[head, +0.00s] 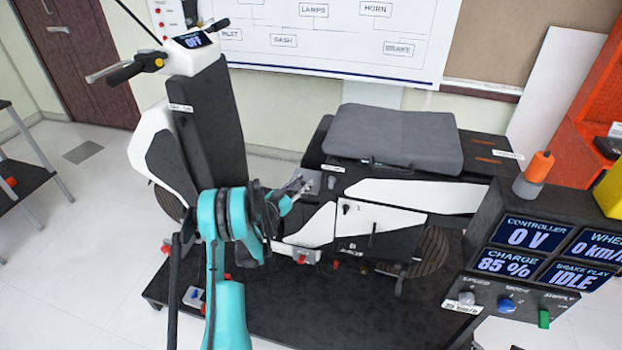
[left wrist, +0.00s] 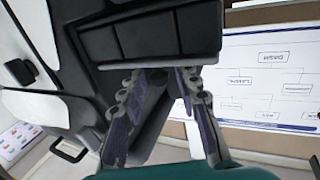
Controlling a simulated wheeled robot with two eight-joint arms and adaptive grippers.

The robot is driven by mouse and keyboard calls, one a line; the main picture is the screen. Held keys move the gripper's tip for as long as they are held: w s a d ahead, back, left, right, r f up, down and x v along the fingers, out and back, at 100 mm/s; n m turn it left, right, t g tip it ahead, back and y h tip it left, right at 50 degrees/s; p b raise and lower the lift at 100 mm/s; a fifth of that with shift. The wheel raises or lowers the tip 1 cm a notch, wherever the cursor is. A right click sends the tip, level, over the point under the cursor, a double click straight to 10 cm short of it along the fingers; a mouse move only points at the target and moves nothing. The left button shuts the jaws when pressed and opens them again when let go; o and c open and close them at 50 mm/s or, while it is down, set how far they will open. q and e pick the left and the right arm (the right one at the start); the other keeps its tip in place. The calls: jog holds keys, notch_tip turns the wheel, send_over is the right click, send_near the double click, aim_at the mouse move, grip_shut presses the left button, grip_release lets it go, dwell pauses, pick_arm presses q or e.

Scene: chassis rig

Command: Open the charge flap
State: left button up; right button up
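The scooter (head: 378,217) stands on a dark platform in the head view. I cannot single out the charge flap with certainty. A small grey block (head: 325,182) sits at the front end of the seat body, below a white label. My left gripper (head: 299,188) is right beside this block, on its left. In the left wrist view, the two fingers of the left gripper (left wrist: 161,82) are apart. A dark block with a grey edge (left wrist: 150,35) is just ahead of the fingertips. I cannot tell whether they touch it. My right gripper is not in view.
The grey seat (head: 393,138) is to the right of the gripper. A display box (head: 535,245) with knobs stands at the right front. A whiteboard (head: 330,40) hangs behind; it also shows in the left wrist view (left wrist: 265,80).

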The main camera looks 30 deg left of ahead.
aim_at(309, 177)
pick_arm(q)
jog(key=shift+w+d+b, duration=0.15)
jog(key=shift+w+b, duration=0.1)
jog(key=shift+w, duration=0.9)
jog(key=shift+w+d+b, duration=0.15)
jog(key=shift+w+b, duration=0.1)
jog(key=shift+w, duration=0.85)
grip_shut()
